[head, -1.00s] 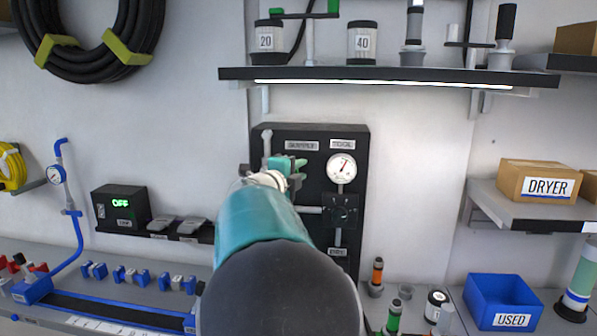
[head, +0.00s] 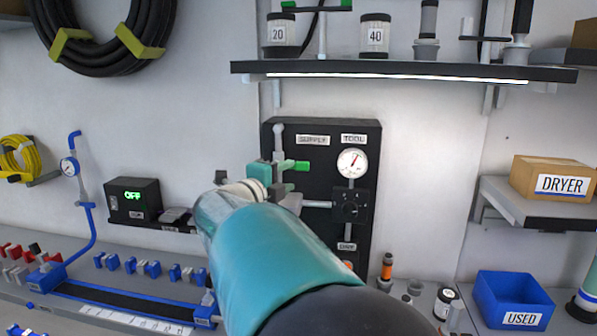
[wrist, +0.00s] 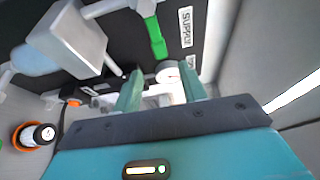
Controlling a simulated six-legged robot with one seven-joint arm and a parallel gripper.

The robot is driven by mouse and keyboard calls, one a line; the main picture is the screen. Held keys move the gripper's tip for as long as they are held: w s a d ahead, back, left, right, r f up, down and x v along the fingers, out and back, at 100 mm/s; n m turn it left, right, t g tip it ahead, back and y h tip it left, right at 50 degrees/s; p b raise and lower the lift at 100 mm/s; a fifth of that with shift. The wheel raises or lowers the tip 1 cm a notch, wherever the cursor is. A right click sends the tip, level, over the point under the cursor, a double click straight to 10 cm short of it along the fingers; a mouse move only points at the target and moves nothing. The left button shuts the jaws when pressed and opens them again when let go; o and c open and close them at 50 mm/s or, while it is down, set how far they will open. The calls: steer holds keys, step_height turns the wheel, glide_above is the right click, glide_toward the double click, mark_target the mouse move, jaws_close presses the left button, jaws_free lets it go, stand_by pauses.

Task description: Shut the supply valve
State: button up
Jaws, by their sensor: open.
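The supply valve's green lever (head: 296,166) sticks out to the right, crosswise to its vertical grey pipe (head: 279,142), below the SUPPLY label (head: 313,140) on the black panel. In the wrist view the lever (wrist: 155,36) shows whole beside the SUPPLY label (wrist: 187,27). My gripper (head: 270,181) is just in front of the panel, left of and below the lever's free end, and hides part of the valve's surroundings. In the wrist view my gripper (wrist: 161,88) is open. The lever lies beyond the fingertips, not between them, and no contact shows.
A grey block (wrist: 70,40) is close to the gripper in the wrist view. A lit shelf (head: 400,71) hangs above; a blue USED bin (head: 512,299) stands at right.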

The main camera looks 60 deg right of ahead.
steer(key=a, duration=0.3)
stand_by(0.5)
steer(key=w+a+n+t+y, duration=0.5)
steer(key=w+a+n+t, duration=0.15)
steer(key=a+n, duration=0.3)
steer(key=w+a+n+t+y, duration=0.4)
steer(key=w+a+n+t, duration=0.2)
steer(key=a+n+t, duration=0.3)
steer(key=s+a+f+n+g+y, duration=0.1)
steer(key=a+f+n+y, duration=0.25)
steer(key=a, duration=0.35)
steer(key=s+a+f+n+g+y, duration=0.1)
steer(key=s+a+f+n+y, duration=0.15)
steer(key=a+n+y, duration=0.35)
steer(key=s+a+f+n+g, duration=0.3)
steer(key=s+f+n+g, duration=0.1)
steer(key=s+f, duration=0.3)
steer(key=s+a+f+n+g, duration=0.4)
steer(key=s+f, duration=0.3)
steer(key=s, duration=0.1)
steer(key=shift+s+a, duration=0.3)
